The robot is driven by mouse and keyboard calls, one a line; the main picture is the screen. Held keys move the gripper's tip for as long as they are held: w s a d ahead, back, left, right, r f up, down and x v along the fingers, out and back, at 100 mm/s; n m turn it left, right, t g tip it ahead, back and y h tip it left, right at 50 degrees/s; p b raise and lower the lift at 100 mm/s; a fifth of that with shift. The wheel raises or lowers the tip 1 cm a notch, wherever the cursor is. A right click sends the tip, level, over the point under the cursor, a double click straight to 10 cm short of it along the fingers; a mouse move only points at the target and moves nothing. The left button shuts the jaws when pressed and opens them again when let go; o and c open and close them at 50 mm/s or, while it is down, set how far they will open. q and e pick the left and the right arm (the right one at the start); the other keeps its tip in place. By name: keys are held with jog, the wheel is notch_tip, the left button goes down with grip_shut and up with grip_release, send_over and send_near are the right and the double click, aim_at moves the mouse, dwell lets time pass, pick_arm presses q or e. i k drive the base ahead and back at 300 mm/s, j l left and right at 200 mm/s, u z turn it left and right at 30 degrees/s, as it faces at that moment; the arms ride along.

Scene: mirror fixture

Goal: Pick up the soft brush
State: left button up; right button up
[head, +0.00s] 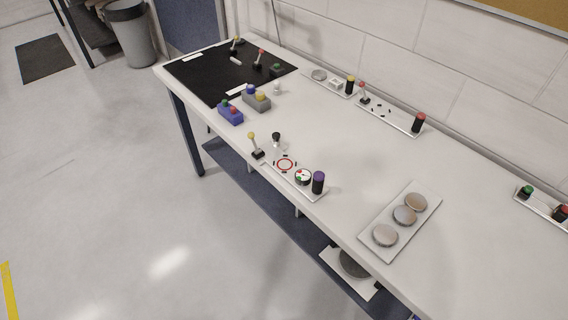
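I cannot tell which item is the soft brush; nothing in the head view is clearly a brush at this size. Small upright items that I cannot name for certain stand on the white table (350,150). One has a black top (276,137) and a pale lower part, near the front edge. Beside it on the left is a yellow-tipped stick on a dark base (256,152). A small white item (277,89) stands near the black mat (205,82). Neither of my grippers is in view.
A front tray (316,193) holds a purple-topped cylinder (318,182). A tray of round discs (378,215) lies at right. Blue (230,115) and grey (256,100) blocks sit near the mat. The table's middle is clear.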

aim_at(276, 91)
jog(key=j+z, duration=0.1)
jog(key=z, duration=0.25)
jog(key=i+j+z, duration=0.1)
jog(key=z, duration=0.25)
jog(key=j+z, duration=0.15)
jog(key=z, duration=0.2)
jog(key=i+j+z, duration=0.1)
jog(key=j+z, duration=0.15)
jog(key=j, duration=0.5)
jog(key=j+z, duration=0.25)
jog(key=j, duration=0.5)
jog(key=j+z, duration=0.25)
jog(key=j, duration=0.55)
jog(key=k+j+z, duration=0.25)
jog(key=j, duration=0.45)
jog(key=i+j, duration=0.05)
jog(key=i, duration=0.05)
